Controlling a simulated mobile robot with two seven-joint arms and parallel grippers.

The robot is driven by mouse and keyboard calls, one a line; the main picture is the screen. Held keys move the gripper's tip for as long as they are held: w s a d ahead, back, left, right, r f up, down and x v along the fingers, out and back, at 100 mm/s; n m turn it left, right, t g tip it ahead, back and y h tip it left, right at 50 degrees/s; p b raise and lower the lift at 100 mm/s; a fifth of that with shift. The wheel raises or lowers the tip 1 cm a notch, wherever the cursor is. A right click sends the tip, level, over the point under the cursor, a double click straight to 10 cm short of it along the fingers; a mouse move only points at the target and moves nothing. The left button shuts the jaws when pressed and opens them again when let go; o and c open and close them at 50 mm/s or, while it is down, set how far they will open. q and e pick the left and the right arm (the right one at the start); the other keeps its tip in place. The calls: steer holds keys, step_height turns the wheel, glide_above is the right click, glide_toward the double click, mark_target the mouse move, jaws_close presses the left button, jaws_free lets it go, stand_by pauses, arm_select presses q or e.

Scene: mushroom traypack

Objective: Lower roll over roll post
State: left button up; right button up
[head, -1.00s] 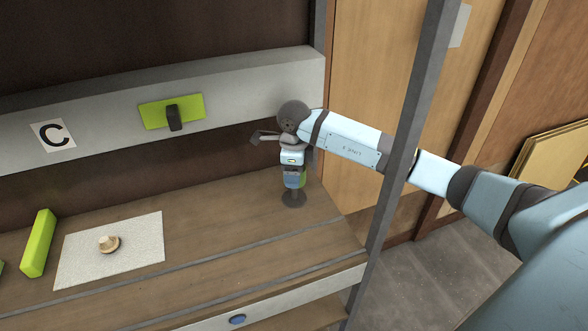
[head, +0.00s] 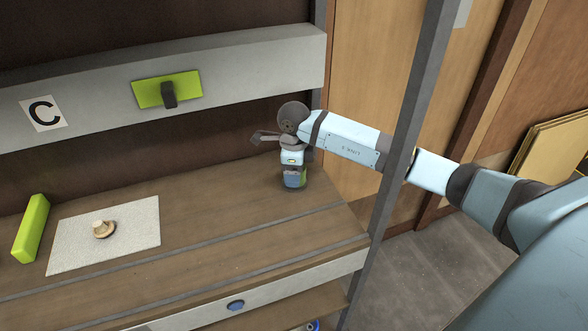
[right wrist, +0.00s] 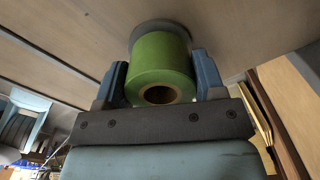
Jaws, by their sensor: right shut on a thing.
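My right gripper (head: 293,180) points down at the right end of the shelf. In the right wrist view its two blue fingers (right wrist: 161,77) are shut on a green roll (right wrist: 163,50), one on each side. The roll's near end, with its brown core and dark hole, faces the wrist camera. A grey disc, seemingly the roll post's base (right wrist: 160,27), shows just beyond the roll's far end. The post's shaft is hidden, so I cannot tell whether the roll is around it or how wide any gap is. My left gripper is not in view.
A wooden mushroom-shaped piece (head: 104,230) stands on a pale mat (head: 75,255), with a green block (head: 31,228) to its left. A green plate with a dark hook (head: 168,90) is on the back rail. A dark upright (head: 400,160) stands before my right arm.

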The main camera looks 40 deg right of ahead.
steer(key=shift+f, duration=0.1)
steer(key=o, duration=1)
